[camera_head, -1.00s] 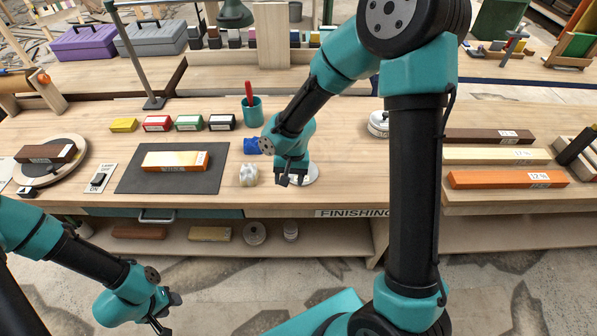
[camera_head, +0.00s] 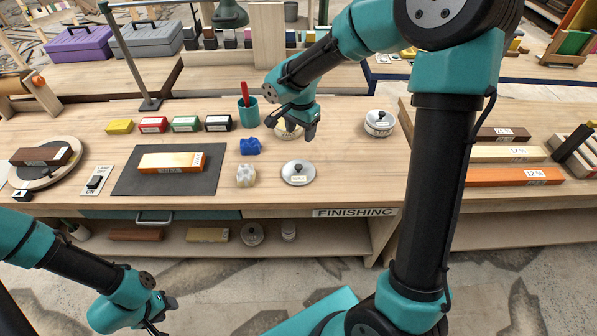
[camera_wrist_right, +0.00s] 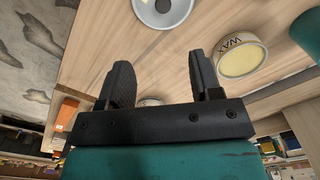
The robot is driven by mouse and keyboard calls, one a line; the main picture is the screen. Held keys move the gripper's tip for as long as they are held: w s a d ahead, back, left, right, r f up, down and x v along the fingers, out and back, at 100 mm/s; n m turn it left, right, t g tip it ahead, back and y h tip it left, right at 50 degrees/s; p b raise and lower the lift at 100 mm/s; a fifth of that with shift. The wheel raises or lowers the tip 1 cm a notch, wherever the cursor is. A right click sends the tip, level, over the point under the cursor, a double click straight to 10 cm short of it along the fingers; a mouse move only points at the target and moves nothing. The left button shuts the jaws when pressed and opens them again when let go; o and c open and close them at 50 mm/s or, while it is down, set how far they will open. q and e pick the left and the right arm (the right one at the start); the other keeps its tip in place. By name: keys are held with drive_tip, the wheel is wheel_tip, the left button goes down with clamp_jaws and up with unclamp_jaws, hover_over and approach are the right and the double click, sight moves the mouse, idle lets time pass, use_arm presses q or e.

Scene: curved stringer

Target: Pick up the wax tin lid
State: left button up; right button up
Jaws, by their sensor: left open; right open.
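A round silver lid with a dark knob and a pale label (camera_head: 298,174) lies flat on the bench near its front edge; the label is too small to read. The right wrist view shows part of it at the top (camera_wrist_right: 163,10). The open wax tin (camera_wrist_right: 242,56), with pale yellow contents and a WAX label, stands behind the lid, partly hidden by my right gripper in the head view. My right gripper (camera_head: 298,126) is open and empty above the bench by the tin, apart from the lid. My left gripper (camera_head: 164,316) is open and empty at lower left, below the bench.
A second lidded tin (camera_head: 379,123) stands to the right. A white lumpy object (camera_head: 246,176), a blue one (camera_head: 250,146) and a teal cup (camera_head: 248,112) stand left of the lid. A grey mat (camera_head: 215,180) holds a wood block. Bench between lid and right-hand tin is clear.

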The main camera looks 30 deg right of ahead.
hover_over(298, 166)
drive_tip(key=f, duration=1)
drive_tip(key=shift+s+d+f, duration=0.25)
drive_tip(key=shift+d+f, duration=0.05)
drive_tip(key=shift+f, duration=0.2)
drive_tip(key=shift+w+a+f, duration=0.15)
drive_tip(key=shift+f, duration=1.15)
drive_tip(key=shift+w+a+f, duration=0.1)
drive_tip(key=shift+f, duration=1.2)
drive_tip(key=c, duration=1)
drive_tip(key=shift+r, duration=0.1)
